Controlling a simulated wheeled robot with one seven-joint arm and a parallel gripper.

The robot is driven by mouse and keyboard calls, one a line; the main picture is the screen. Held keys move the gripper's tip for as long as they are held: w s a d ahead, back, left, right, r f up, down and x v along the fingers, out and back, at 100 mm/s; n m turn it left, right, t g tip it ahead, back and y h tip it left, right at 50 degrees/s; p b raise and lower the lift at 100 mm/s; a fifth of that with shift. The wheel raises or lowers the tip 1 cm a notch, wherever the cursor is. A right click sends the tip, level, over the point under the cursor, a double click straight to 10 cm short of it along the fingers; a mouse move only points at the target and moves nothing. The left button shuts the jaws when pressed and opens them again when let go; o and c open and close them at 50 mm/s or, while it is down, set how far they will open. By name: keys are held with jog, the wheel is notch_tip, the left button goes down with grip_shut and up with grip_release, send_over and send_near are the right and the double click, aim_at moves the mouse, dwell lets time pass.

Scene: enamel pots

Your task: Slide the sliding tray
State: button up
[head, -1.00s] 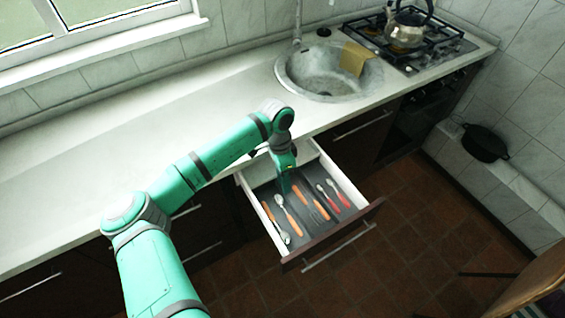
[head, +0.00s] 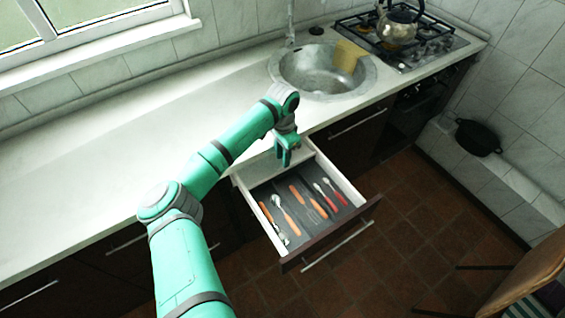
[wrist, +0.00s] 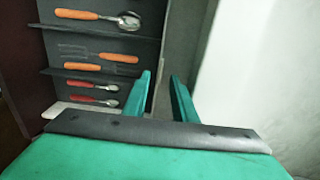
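The sliding tray (head: 262,195) is a dark grey cutlery insert with compartments, lying inside the open drawer (head: 335,233). It holds orange-handled and red-handled spoons and forks. It also shows at the upper left of the wrist view (wrist: 98,49). My gripper (head: 287,161) points down near the back of the drawer, by the counter's front edge.
The white counter (head: 130,140) runs behind the drawer, with a round sink (head: 322,72) and a gas stove with a kettle (head: 398,25) at the back right. A black pot (head: 478,138) sits on a ledge at right. A wooden chair (head: 525,285) stands at lower right.

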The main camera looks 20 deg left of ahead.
jog(key=shift+f, duration=1.95)
jog(key=shift+c, duration=0.3)
grip_shut()
